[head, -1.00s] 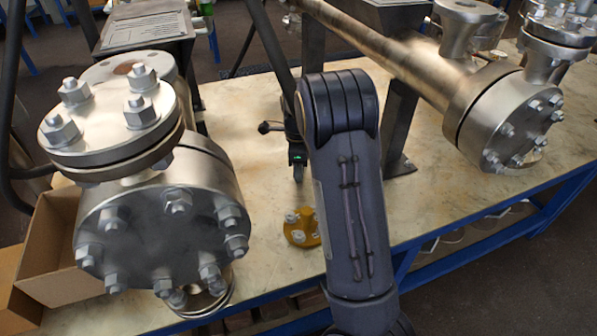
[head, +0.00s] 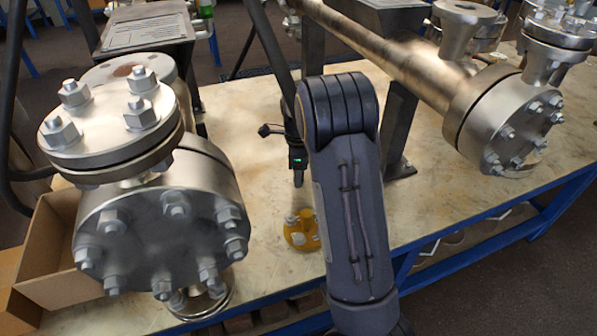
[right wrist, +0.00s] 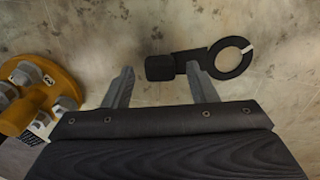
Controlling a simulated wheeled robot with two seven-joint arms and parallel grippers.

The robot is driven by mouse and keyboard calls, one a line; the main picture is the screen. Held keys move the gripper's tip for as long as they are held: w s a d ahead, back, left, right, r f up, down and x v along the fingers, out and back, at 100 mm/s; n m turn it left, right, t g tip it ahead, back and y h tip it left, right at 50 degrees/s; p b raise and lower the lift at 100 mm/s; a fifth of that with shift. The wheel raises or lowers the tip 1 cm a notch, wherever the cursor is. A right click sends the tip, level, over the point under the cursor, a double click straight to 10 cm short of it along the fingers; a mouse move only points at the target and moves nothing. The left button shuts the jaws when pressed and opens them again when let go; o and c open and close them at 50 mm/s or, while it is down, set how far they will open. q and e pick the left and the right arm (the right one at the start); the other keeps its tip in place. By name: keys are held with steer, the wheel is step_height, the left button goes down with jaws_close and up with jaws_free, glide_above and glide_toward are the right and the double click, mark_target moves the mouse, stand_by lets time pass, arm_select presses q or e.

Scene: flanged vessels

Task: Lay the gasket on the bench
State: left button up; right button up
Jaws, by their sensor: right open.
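The black gasket (right wrist: 232,58), a ring with a short bar ending in a square tab (right wrist: 160,67), shows in the right wrist view. It appears to lie flat on the stained pale bench (right wrist: 90,25). My right gripper (right wrist: 160,68) is open; the tab shows between its fingertips and the bar passes behind the right fingertip. Whether the fingers touch it I cannot tell. In the head view my right gripper (head: 298,182) points down over the bench (head: 265,205), partly behind my forearm; I cannot make out the gasket there. My left gripper is out of view.
A yellow flanged piece with bolts (head: 301,232) stands close by, at left in the right wrist view (right wrist: 38,95). A large bolted vessel (head: 160,215) and a cardboard box (head: 60,255) are at left. A long flanged vessel (head: 490,115) is at right.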

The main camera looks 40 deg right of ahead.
step_height(320, 180, up, 12)
steer(key=p, duration=0.3)
steer(key=s+a+r+n+t+y, duration=0.2)
steer(key=s+a+r+n, duration=0.1)
steer(key=s+a+n, duration=0.45)
steer(key=s+a+r+n+t+y, duration=0.2)
steer(key=s+a+n, duration=0.4)
steer(key=s+n, duration=0.15)
steer(key=s+a+f+n+t, duration=0.1)
steer(key=s+a+f+n, duration=0.2)
steer(key=s+a+n, duration=0.4)
steer(key=s+n, duration=0.2)
steer(key=s, duration=0.1)
steer(key=shift+s+a+t, duration=0.2)
steer(key=shift+s+t, duration=0.1)
steer(key=shift+s, duration=0.05)
steer(key=shift+r, duration=0.1)
